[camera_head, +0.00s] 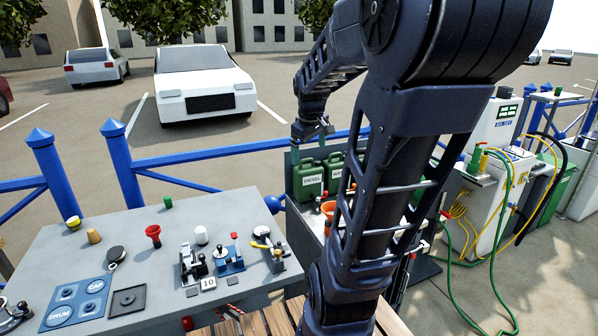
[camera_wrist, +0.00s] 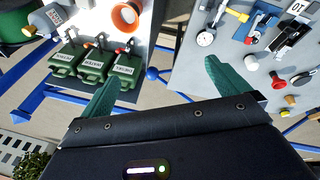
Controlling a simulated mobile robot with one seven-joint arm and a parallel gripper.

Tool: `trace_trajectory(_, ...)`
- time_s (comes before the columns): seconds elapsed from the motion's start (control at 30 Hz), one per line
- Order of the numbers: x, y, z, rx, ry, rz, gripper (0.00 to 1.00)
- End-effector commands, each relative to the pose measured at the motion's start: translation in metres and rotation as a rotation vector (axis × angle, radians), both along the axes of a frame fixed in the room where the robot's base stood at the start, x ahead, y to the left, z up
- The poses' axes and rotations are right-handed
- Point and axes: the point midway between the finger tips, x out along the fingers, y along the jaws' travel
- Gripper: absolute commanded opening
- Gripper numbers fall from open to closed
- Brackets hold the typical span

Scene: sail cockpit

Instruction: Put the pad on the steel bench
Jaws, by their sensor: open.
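A flat dark square piece (camera_head: 127,301), which looks like the pad, lies near the front edge of a grey bench (camera_head: 120,226) at left in the head view. I cannot tell for sure that it is the pad. A second grey worktop (camera_wrist: 138,108) stands right of that bench and carries green cans; which of the two is the steel bench is unclear. My gripper (camera_head: 312,150) is above the green cans, with teal fingers spread. In the wrist view my gripper (camera_wrist: 165,75) is open with nothing between its fingers.
Green cans (camera_head: 308,182) and an orange funnel (camera_head: 328,209) stand on the second worktop. The left bench holds a blue DRUM/CAP board (camera_head: 75,303), a red funnel (camera_head: 154,233) and small fittings. A blue railing (camera_head: 215,148) runs behind. Hoses (camera_head: 490,265) hang at right.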

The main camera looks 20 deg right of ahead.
Motion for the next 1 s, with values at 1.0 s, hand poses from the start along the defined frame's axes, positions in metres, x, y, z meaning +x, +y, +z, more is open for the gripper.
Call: trace_trajectory(1.0, -0.12, 0.084, -0.006, 0.242, -0.143, -0.37, 1.0)
